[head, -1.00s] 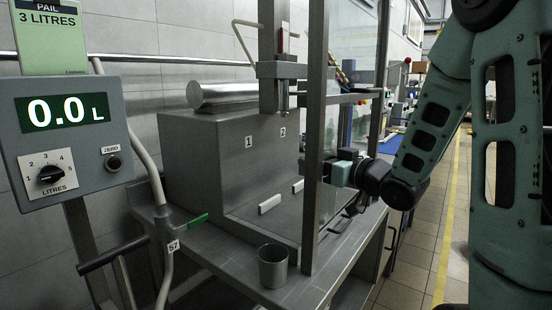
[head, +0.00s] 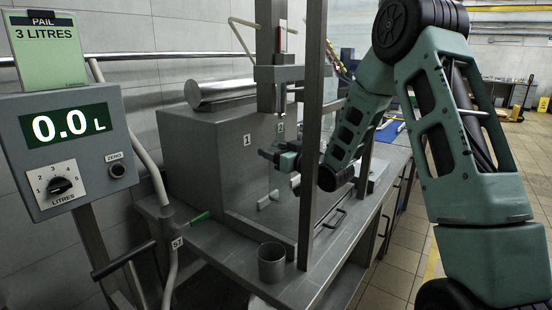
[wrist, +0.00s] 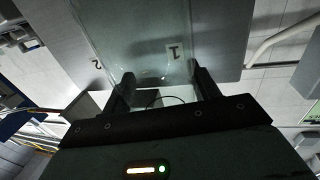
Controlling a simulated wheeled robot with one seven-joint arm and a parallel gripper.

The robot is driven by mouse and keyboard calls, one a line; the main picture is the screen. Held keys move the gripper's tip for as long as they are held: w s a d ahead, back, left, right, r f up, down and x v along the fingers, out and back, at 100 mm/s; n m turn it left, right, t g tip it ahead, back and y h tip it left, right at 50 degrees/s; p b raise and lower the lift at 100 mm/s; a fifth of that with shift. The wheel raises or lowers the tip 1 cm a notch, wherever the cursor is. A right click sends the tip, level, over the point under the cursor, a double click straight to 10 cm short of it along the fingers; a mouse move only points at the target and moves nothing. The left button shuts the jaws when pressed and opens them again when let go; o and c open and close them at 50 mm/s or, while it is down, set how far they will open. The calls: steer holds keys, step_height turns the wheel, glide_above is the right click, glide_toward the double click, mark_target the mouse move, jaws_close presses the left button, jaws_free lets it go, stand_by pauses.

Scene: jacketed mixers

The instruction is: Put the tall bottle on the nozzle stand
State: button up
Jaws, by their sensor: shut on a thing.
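My gripper (head: 272,156) reaches in past the upright post and is shut on a clear tall bottle (head: 283,182). In the wrist view the bottle (wrist: 145,40) stands between the two dark fingers (wrist: 165,84), and the label 1 shows through it. The nozzle stand (head: 215,165) is a grey metal block with labels 1 and 2 above a grey deck. A vertical nozzle column (head: 268,90) hangs over the label 2 side. The bottle is in front of the block, below the nozzle. Its base is faint, so I cannot tell whether it touches the deck.
A grey post (head: 311,150) stands close to my forearm. A metal cup (head: 272,264) is on the bench's front part. A display panel (head: 68,150) reading 0.0 L stands at the left.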

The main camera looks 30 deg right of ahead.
steer(key=shift+f, duration=1.45)
steer(key=shift+f, duration=0.25)
steer(key=o, duration=1.6)
steer(key=shift+c, duration=0.2)
steer(key=shift+r, duration=0.2)
steer(key=s+d+b, duration=0.1)
steer(key=s+b, duration=0.1)
steer(key=s, duration=1)
steer(key=shift+d, duration=0.4)
